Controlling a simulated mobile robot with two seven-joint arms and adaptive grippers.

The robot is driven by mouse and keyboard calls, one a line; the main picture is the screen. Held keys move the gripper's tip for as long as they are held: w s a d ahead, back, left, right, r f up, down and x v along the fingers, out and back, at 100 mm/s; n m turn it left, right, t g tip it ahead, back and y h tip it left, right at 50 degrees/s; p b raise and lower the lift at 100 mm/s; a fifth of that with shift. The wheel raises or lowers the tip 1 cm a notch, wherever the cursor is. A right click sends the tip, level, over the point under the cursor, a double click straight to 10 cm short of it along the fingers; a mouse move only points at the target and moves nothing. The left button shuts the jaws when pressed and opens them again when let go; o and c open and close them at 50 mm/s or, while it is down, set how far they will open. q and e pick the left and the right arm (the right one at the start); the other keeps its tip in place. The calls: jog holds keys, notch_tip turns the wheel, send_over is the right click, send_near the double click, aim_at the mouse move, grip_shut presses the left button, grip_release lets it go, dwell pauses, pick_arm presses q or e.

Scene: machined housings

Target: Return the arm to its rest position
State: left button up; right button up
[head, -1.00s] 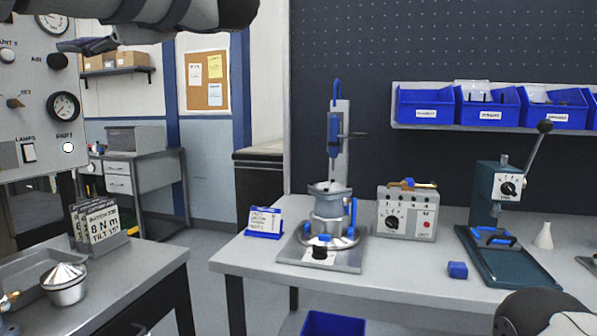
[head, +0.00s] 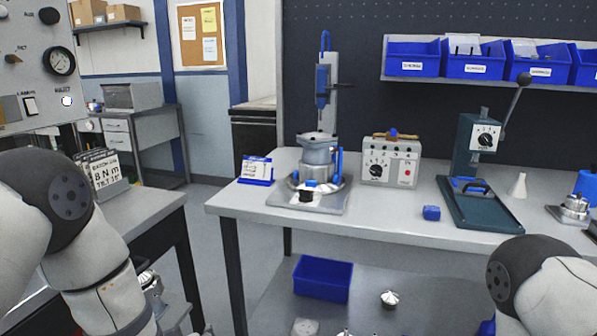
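My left arm (head: 100,245) is folded low at the left edge, and its forearm runs down out of the picture. My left gripper cannot be made out. Grey metal parts (head: 160,298) show just right of that forearm; I cannot tell what they are. My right arm (head: 540,280) is low at the bottom right corner, and its gripper is out of view.
A blue bin (head: 322,278) stands on the lower shelf. The left table (head: 150,215) is partly behind my arm.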

pick_arm(q)
jog(key=s+f+m+g+h, duration=0.1)
jog(key=s+f+m+g, duration=0.15)
jog(key=s+f, duration=0.55)
jog(key=s+f+m+g+h, duration=0.1)
jog(key=s+f+g, duration=0.25)
jog(key=s, duration=0.95)
jog(key=s+m+g, duration=0.1)
jog(key=s+g, duration=0.5)
jog(key=s, duration=1.1)
jog(key=shift+s+a, duration=0.25)
jog(key=shift+a, duration=0.15)
jog(key=shift+f+m, duration=0.1)
jog(key=shift+m, duration=0.15)
